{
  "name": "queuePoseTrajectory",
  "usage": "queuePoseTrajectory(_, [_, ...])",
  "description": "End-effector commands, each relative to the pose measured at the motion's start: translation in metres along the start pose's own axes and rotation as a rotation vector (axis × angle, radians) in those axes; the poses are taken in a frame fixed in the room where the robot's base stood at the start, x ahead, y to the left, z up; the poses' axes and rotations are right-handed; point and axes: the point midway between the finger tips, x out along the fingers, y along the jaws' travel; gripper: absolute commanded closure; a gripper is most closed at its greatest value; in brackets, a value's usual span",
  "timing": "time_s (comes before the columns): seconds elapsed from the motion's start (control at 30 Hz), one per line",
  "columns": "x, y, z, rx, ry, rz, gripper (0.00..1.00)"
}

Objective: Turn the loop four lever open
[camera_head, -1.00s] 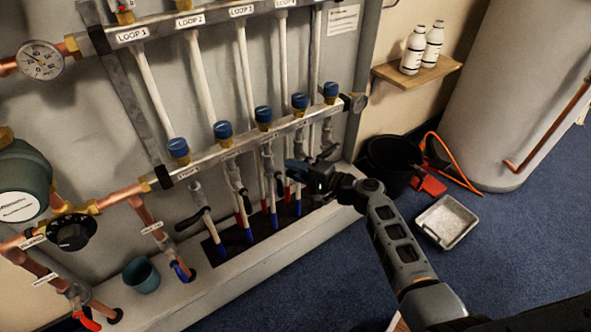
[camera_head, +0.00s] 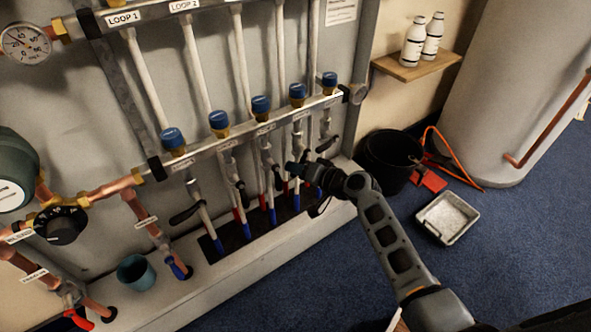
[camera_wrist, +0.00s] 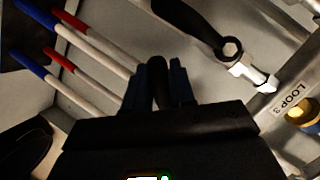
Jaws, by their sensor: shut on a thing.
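My gripper (camera_head: 292,169) is at the lower valves, below the fourth blue cap from the left (camera_head: 297,91). In the wrist view its dark fingers (camera_wrist: 157,84) are shut around a black lever handle, the loop four lever (camera_wrist: 157,70), seen nearly end-on. The fingers and gripper body hide most of that lever and its valve. A neighbouring black lever (camera_wrist: 190,20) with a bolt head at its pivot shows above the fingers, near the LOOP 3 label (camera_wrist: 291,97). The loop one lever (camera_head: 186,214) lies slanted across its pipe at left.
Pipes with red and blue sleeves (camera_wrist: 75,48) run close beside the fingers. The lower manifold bar (camera_head: 240,135) crosses above. A black bucket (camera_head: 390,160), a grey tray (camera_head: 447,217) and a teal cup (camera_head: 138,274) stand apart. Blue floor in front is open.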

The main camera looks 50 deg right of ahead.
Motion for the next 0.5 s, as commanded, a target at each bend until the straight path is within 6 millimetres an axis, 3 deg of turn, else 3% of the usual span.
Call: queuePoseTrajectory(0.5, [0.001,0.025,-0.006,-0.444,0.068,0.185,1.0])
